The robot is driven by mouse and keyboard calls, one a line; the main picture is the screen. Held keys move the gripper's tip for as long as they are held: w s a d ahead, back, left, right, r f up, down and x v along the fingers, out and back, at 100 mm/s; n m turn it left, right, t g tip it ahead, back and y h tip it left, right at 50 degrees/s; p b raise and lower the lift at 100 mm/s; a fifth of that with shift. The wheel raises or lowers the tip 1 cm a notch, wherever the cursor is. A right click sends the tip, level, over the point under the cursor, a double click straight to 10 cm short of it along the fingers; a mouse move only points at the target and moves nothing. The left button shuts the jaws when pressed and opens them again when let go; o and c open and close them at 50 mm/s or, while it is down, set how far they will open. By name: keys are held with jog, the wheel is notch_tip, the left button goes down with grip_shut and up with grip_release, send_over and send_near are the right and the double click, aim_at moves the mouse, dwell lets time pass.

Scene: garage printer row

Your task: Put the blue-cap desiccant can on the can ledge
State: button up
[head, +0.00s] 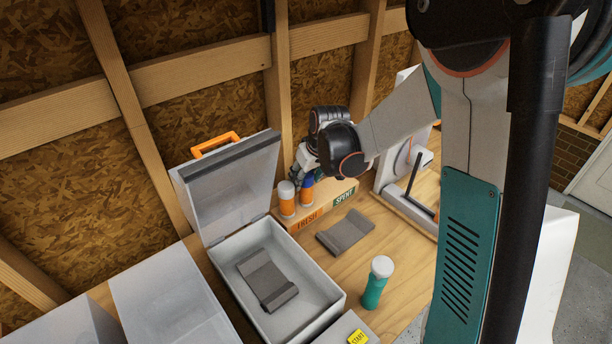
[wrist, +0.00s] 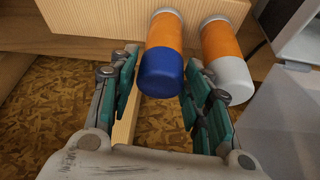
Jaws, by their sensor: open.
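The blue-cap desiccant can, orange-bodied, stands on the FRESH-labelled side of a wooden ledge (head: 325,207) in the head view (head: 307,197). In the wrist view the can (wrist: 162,72) lies between my fingers. My gripper (wrist: 160,75) is open, with one finger on each side of the can; I cannot tell whether either touches it. In the head view my gripper (head: 301,178) is at the can's cap and partly hides it. The ledge also shows in the wrist view (wrist: 90,18). The SPENT-labelled side looks bare.
A white-cap orange can (head: 286,199) stands close beside the blue-cap can, near one finger. An open grey box (head: 327,302) with a raised lid (head: 228,185) holds a grey cradle. Another grey cradle (head: 346,232) and a teal can (head: 376,285) are on the bench.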

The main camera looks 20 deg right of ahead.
jog(key=p+v, duration=0.3)
jog(key=v, duration=0.9)
jog(key=s+r+m+t, duration=0.1)
jog(key=s+r, duration=0.2)
jog(key=s, duration=0.8)
jog(key=s+a+r+m+t+h, duration=0.1)
jog(key=s+r, duration=0.3)
jog(key=s, duration=0.8)
jog(key=shift+m+t, duration=0.4)
jog(key=shift+m, duration=0.1)
